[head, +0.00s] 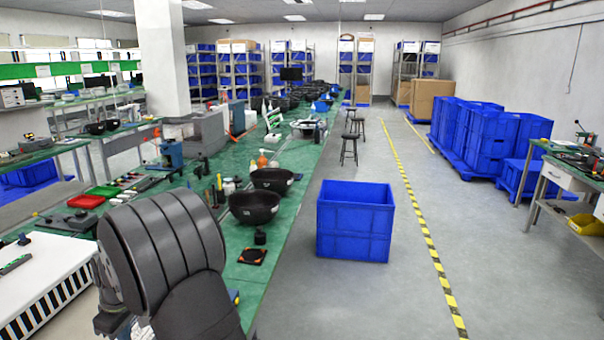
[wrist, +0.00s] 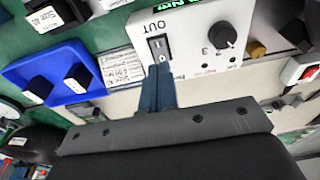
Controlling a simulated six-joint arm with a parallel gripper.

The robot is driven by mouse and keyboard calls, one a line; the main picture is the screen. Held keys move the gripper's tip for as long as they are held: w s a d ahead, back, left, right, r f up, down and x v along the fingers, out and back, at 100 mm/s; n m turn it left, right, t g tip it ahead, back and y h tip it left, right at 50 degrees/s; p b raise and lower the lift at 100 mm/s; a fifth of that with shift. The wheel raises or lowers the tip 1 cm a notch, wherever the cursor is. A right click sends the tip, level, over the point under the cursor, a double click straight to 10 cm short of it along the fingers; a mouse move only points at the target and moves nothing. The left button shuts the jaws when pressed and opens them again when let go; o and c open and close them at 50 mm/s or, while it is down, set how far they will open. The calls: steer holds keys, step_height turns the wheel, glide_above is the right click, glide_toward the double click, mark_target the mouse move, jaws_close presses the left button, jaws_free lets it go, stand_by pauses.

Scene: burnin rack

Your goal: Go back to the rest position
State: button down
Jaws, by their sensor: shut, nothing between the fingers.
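My gripper (wrist: 159,72) shows in the wrist view as two narrow dark blue fingers held together, with nothing between them. Their tips are just below a black rocker switch (wrist: 160,46) under the word OUT on a white panel (wrist: 195,60). I cannot tell whether the tips touch the switch or the panel. In the head view my dark grey arm fills the lower left foreground, and the gripper itself is hidden there.
Right of the switch is a black knob (wrist: 222,35). A blue tray (wrist: 50,72) with black blocks lies to the left. In the head view, black bowls (head: 254,207) stand on the green bench (head: 228,285); a blue crate (head: 354,222) stands on the floor.

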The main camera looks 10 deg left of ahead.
step_height(320, 180, down, 4)
steer(key=shift+r, duration=0.15)
steer(key=shift+f, duration=0.2)
steer(key=d+r, duration=0.2)
steer(key=r, duration=0.8)
steer(key=d+r+y, duration=0.1)
steer(key=d+r, duration=0.2)
steer(key=r, duration=0.8)
steer(key=shift+d+r+y, duration=0.25)
steer(key=shift+d+y, duration=0.05)
steer(key=shift+d, duration=0.05)
